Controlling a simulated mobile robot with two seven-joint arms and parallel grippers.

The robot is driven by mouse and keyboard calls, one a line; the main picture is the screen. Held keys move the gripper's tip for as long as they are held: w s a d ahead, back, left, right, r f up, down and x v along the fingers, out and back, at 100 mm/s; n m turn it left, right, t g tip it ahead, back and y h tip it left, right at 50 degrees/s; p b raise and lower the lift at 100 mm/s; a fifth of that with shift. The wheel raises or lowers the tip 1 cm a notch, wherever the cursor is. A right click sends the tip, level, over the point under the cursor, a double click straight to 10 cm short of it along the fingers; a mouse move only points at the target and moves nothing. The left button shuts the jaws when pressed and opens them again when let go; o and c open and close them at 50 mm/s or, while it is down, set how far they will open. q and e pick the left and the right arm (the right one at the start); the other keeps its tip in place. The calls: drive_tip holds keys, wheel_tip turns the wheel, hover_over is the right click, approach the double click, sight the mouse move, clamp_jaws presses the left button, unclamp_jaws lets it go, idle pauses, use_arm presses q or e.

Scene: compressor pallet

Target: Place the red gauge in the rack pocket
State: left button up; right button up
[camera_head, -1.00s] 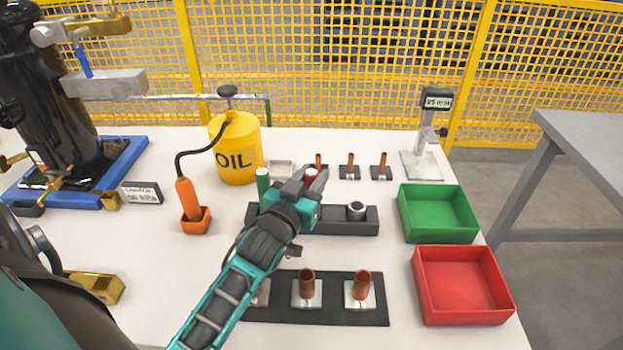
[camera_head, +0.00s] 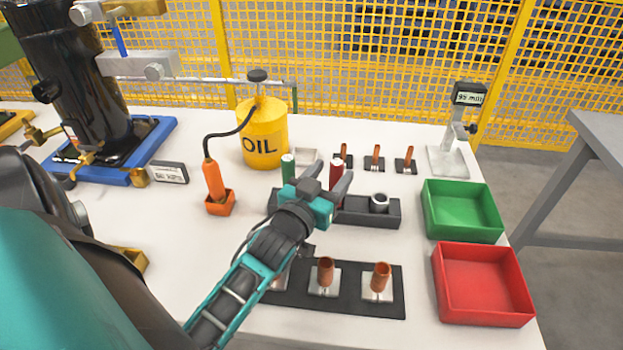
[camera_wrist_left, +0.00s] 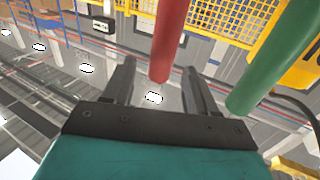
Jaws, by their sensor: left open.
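The red gauge (camera_head: 336,168) is a slim red cylinder standing at the dark rack (camera_head: 350,215), its lower part hidden behind my gripper. A green gauge (camera_head: 288,166) stands left of it in the rack. My left gripper (camera_head: 330,174) is open, its fingers on either side of the red gauge in the head view. In the left wrist view, one end of the red gauge (camera_wrist_left: 169,38) shows between the open fingers (camera_wrist_left: 160,82), with space on both sides. The green gauge (camera_wrist_left: 275,58) is to the right there. My right gripper is out of view.
A silver ring (camera_head: 379,202) sits at the rack's right end. A black plate (camera_head: 350,302) with copper tubes lies in front. Green (camera_head: 462,235) and red (camera_head: 483,310) trays stand at right. A yellow oil can (camera_head: 263,135) and orange tool (camera_head: 214,182) stand left and behind.

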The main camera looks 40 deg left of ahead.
use_arm(q)
drive_tip(key=s+d, duration=0.1)
drive_tip(key=s, duration=0.8)
drive_tip(key=shift+d, duration=0.2)
drive_tip(key=shift+w, duration=0.1)
